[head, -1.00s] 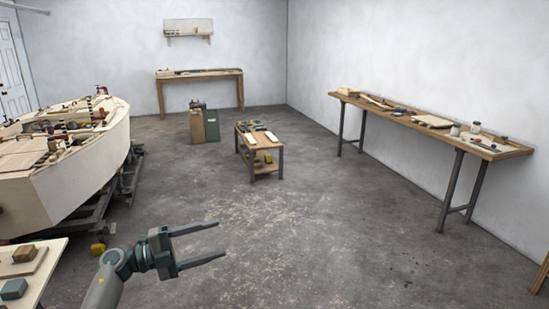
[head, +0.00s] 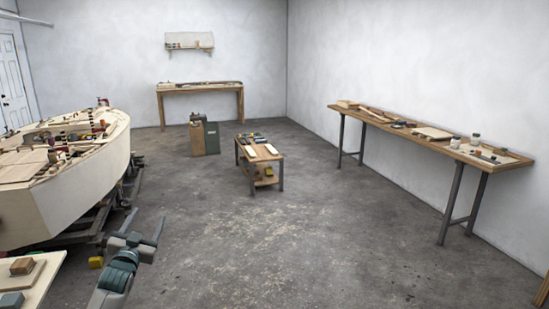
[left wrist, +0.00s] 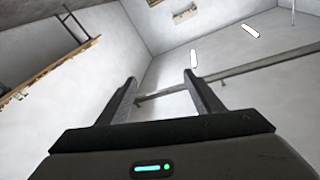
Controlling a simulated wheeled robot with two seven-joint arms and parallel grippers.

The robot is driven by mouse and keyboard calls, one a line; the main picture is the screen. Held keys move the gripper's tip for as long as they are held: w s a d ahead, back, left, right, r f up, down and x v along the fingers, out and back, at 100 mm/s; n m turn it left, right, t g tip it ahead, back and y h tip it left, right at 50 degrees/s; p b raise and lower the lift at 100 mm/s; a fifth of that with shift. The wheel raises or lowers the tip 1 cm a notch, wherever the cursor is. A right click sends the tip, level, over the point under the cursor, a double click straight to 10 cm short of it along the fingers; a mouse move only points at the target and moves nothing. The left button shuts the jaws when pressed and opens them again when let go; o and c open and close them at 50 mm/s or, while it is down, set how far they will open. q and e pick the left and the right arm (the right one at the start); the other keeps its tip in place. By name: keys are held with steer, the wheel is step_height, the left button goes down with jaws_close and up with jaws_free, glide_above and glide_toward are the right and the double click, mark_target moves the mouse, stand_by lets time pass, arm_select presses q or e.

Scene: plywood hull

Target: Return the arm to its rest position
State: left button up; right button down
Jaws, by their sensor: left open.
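My left gripper (head: 145,227) is at the lower left of the head view, in front of the boat hull's stand. Its two fingers point up and away, apart, with nothing between them. In the left wrist view the left gripper (left wrist: 160,92) shows both dark fingers spread, with only wall and ceiling structure behind them. My right gripper is not in view.
The plywood hull (head: 75,185) stands at the left, close to my left gripper. A table corner (head: 42,283) with blocks is at the lower left. A small wooden cart (head: 262,152) stands mid-room, a long bench (head: 400,130) at right. The middle floor is clear.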

arm_select(q)
steer(key=s+d+f+g, duration=0.1)
steer(key=s+f+g, duration=0.15)
steer(key=f, duration=0.75)
steer(key=s+d+f+g, duration=0.15)
steer(key=s+f, duration=0.25)
steer(key=f, duration=0.6)
steer(key=s+d+f+g, duration=0.1)
steer(key=s+d+f, duration=0.15)
steer(key=f, duration=0.75)
steer(key=s+d+f+g, duration=0.3)
steer(key=s+f+g, duration=0.1)
steer(key=s+f, duration=1.5)
steer(key=s+d+f+g, duration=0.2)
steer(key=s+f, duration=0.6)
steer(key=s, duration=0.6)
steer(key=s+d+f+g+h, duration=0.1)
steer(key=s+d+f+g, duration=0.2)
steer(key=s+f, duration=0.5)
steer(key=s+d+f+g, duration=0.2)
steer(key=s+f, duration=0.6)
steer(key=s, duration=1.4)
steer(key=shift+s+d+n+h, duration=0.2)
steer(key=shift+d+n+h, duration=0.15)
steer(key=shift+d, duration=0.85)
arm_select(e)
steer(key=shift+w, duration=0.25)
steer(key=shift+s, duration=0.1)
